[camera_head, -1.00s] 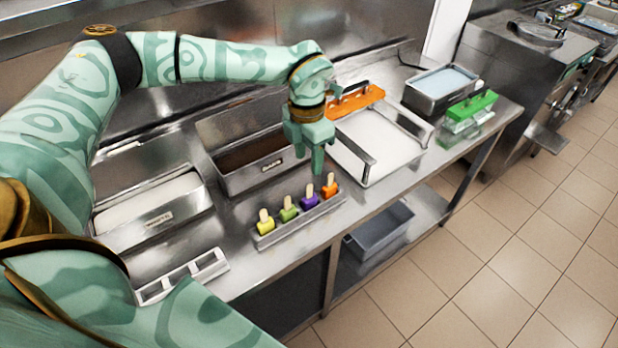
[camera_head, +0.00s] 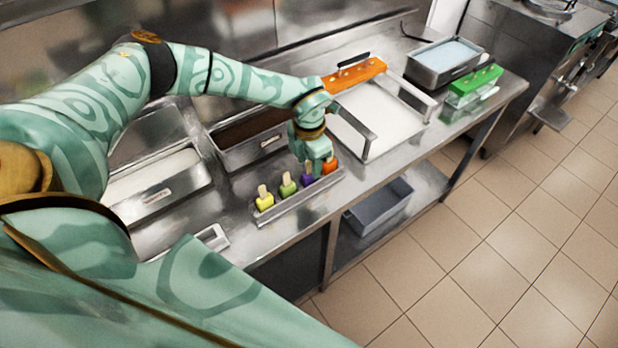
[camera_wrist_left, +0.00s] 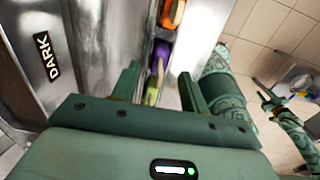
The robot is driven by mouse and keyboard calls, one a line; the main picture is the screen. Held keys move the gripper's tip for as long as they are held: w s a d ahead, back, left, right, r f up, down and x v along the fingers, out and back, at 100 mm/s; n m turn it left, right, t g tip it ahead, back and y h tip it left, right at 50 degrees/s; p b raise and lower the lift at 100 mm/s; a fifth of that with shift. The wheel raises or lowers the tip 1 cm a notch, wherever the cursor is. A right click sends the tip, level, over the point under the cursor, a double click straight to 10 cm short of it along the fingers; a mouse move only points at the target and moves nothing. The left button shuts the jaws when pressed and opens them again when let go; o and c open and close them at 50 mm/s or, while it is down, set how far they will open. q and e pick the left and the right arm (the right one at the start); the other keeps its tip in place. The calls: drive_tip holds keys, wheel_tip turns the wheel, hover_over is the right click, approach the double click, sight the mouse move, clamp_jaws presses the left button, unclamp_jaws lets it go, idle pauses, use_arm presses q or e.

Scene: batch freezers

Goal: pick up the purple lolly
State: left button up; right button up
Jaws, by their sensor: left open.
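The purple lolly (camera_head: 307,179) stands in a metal rack (camera_head: 290,212) between the green lolly (camera_head: 287,187) and the orange lolly (camera_head: 330,166). My left gripper (camera_head: 316,172) is open, pointing down right above the purple lolly, and partly hides it and its stick. In the left wrist view the purple lolly (camera_wrist_left: 160,54) shows just beyond the gap between my open left fingers (camera_wrist_left: 160,80), which hold nothing. I cannot tell whether a finger touches it.
A yellow lolly (camera_head: 264,202) stands at the rack's left end. Behind the rack are a dark-filled metal tub (camera_head: 262,148) and a white-filled tub (camera_head: 158,194). The bench front edge is close to the rack.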

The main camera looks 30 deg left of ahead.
use_arm(q)
wheel_tip(320, 180, down, 2)
drive_tip(key=shift+a+f, duration=0.1)
drive_tip(key=shift+f, duration=0.1)
drive_tip(key=shift+c, duration=0.7)
clamp_jaws()
drive_tip(key=shift+r, duration=0.15)
drive_tip(key=shift+r, duration=0.3)
wheel_tip(320, 180, up, 2)
drive_tip(key=shift+w+r, duration=0.1)
drive_tip(key=shift+r, duration=0.05)
drive_tip(key=s+d+r+b, duration=0.2)
drive_tip(key=d+r, duration=0.8)
drive_tip(key=d, duration=0.4)
wheel_tip(320, 180, up, 7)
drive_tip(key=p, duration=0.5)
